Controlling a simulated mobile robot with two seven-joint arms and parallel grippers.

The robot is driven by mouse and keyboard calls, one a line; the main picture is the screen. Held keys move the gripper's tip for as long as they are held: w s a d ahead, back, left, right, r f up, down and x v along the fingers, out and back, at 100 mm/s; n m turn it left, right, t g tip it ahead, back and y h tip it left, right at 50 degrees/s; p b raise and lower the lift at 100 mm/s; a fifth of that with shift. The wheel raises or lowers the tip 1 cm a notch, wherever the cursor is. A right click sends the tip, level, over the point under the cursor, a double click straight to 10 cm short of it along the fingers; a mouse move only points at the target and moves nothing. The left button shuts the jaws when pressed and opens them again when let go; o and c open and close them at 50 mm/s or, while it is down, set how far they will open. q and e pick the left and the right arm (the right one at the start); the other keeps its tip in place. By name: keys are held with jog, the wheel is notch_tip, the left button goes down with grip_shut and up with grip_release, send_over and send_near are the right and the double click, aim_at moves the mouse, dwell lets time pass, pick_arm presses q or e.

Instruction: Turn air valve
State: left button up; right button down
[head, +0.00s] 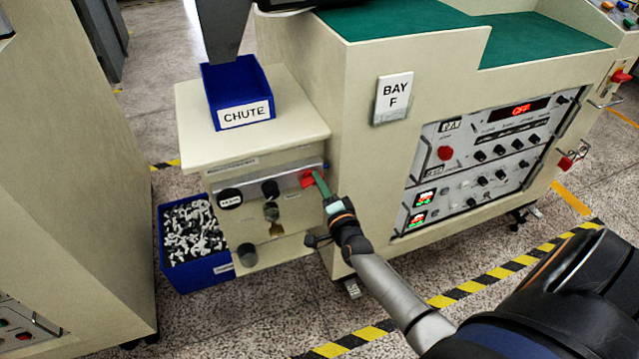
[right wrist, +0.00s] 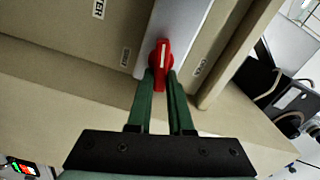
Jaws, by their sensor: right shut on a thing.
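The air valve is a red knob (head: 307,178) with a white line, on a grey strip of the cream side cabinet. In the right wrist view the red valve (right wrist: 161,65) sits between the tips of my green fingers. My right gripper (head: 318,181) is shut on the valve, with one finger on each side of its handle. The right gripper also shows in the right wrist view (right wrist: 161,85). The white line on the valve runs nearly along the fingers. My left gripper is not in view.
A blue bin labelled CHUTE (head: 240,95) stands on the cabinet top. A blue crate (head: 196,280) of white and dark parts is on the floor at left. A control panel (head: 490,150) reads OFF in red. Black knobs (head: 270,188) sit left of the valve.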

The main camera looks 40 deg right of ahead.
jog(key=m, duration=0.3)
jog(key=shift+f+b, duration=0.1)
jog(key=shift+b, duration=0.3)
dwell(0.3)
jog(key=c, duration=0.8)
grip_release()
jog(key=shift+f, duration=0.1)
jog(key=p+v, duration=0.1)
jog(key=v, duration=1.1)
jog(key=shift+s+p, duration=0.3)
jog(key=shift+p, duration=0.05)
